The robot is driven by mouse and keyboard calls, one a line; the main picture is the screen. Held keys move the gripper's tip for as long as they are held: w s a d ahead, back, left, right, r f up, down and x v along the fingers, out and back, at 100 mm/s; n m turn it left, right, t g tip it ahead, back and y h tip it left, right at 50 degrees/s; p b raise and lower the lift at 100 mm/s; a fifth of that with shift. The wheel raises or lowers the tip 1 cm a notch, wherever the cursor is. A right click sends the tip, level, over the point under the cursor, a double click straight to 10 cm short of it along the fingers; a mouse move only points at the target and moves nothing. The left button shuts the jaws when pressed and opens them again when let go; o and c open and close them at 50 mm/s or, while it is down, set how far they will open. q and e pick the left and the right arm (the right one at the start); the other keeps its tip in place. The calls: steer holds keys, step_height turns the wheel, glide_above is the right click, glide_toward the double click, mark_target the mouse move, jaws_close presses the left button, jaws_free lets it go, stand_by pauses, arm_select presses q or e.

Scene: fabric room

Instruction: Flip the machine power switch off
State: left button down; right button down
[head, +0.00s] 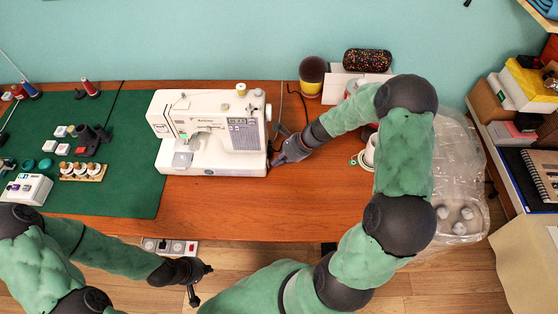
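A white sewing machine (207,133) stands on the wooden table, right of a green mat. My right gripper (277,160) is at the machine's lower right side, its fingertips close to or touching that side. I cannot tell whether it touches. The power switch cannot be made out; the machine's right side is turned away and partly behind the gripper. The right fingers are too small and dark to tell how far apart they are. My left gripper (202,282) is open and empty, in front of the table's front edge, with its fingers spread.
The green mat (130,190) holds spools and small parts. A power strip (170,246) lies by the table's front edge. Bare wood (250,215) lies in front.

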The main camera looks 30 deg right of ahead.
steer(key=b, duration=0.1)
steer(key=f+y+b, duration=0.1)
steer(key=b, duration=0.1)
steer(key=shift+w+a+t, duration=0.15)
steer(key=shift+a+t, duration=0.1)
steer(key=shift+t, duration=0.05)
steer(key=shift+f+t+y+b, duration=0.1)
steer(key=shift+t+y+b, duration=0.25)
steer(key=shift+b, duration=0.2)
steer(key=shift+a+p, duration=0.1)
steer(key=shift+p, duration=0.2)
steer(key=shift+w, duration=0.1)
steer(key=shift+r, duration=0.3)
